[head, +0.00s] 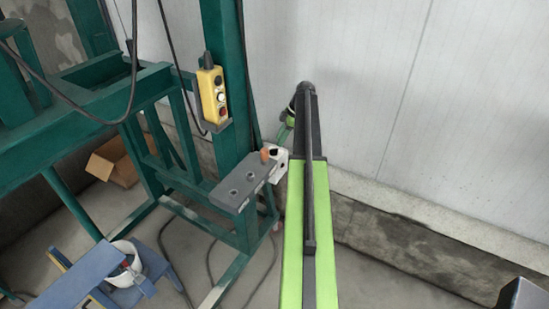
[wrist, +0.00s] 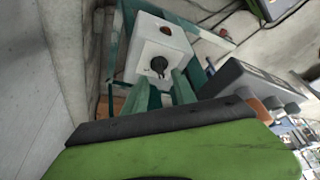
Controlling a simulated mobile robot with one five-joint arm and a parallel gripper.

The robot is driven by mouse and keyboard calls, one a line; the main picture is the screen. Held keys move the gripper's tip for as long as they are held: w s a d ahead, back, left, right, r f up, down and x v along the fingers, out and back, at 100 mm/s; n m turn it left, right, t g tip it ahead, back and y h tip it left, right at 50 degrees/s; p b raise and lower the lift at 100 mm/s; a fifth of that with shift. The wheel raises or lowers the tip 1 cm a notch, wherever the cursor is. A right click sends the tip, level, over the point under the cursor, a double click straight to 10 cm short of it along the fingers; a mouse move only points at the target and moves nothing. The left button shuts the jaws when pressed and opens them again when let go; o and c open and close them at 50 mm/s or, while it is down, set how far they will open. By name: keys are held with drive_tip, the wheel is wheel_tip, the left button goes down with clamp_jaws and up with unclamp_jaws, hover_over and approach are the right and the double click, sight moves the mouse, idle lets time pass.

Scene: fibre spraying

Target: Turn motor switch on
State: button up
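The motor switch looks to be a white box with a black knob (wrist: 158,65). The white box (wrist: 172,40) fills the upper middle of the wrist view. In the head view the white box (head: 281,172) sits on the green frame beside a grey panel, partly hidden by my arm. My gripper (head: 284,134) hangs at the end of my arm, above the box in the picture. In the wrist view two green fingers of my gripper (wrist: 162,91) stand apart just below the knob, with nothing between them. I cannot tell whether they touch the knob.
The grey panel (head: 243,183) with an orange knob (head: 265,154) is left of the box. A yellow button pendant (head: 212,95) hangs on the green post (head: 226,50). A pale wall (head: 400,90) stands behind. A cardboard box (head: 112,163) and blue stool (head: 85,275) are at left.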

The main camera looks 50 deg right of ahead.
sight(275, 149)
drive_tip(key=b+x, duration=0.3)
drive_tip(key=x, duration=0.2)
drive_tip(key=shift+f, duration=0.2)
drive_tip(key=shift+r, duration=0.1)
